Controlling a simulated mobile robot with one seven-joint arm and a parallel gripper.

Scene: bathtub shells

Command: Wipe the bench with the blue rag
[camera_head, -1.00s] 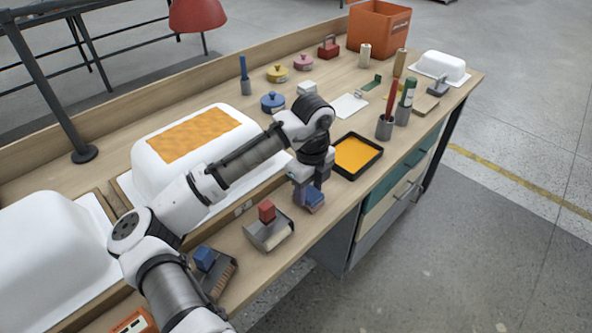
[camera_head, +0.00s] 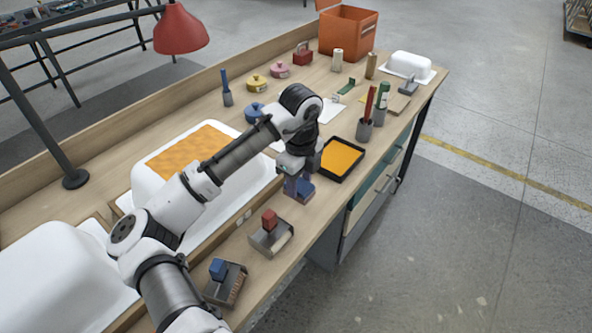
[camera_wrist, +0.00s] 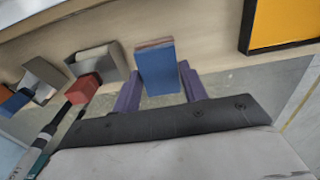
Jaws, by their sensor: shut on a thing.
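The wooden bench (camera_head: 335,200) runs from lower left to upper right in the head view. My gripper (camera_head: 294,184) is near its front edge, between a scoop with a red block and a black tray. It is shut on a folded blue rag (camera_head: 303,193), a small block shape with a reddish-brown edge. In the wrist view the rag (camera_wrist: 158,70) stands between the purple fingers of my gripper (camera_wrist: 160,88), with its far end over the pale bench top (camera_wrist: 205,35). I cannot tell whether the rag touches the bench.
The black tray (camera_head: 322,171) with an orange inside lies just beyond my gripper. The scoop (camera_head: 268,241) and a brush pan (camera_head: 238,286) lie nearer. A white shell (camera_head: 146,186) with an orange patch stands behind my arm. Cups with tools (camera_head: 365,132) stand farther along.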

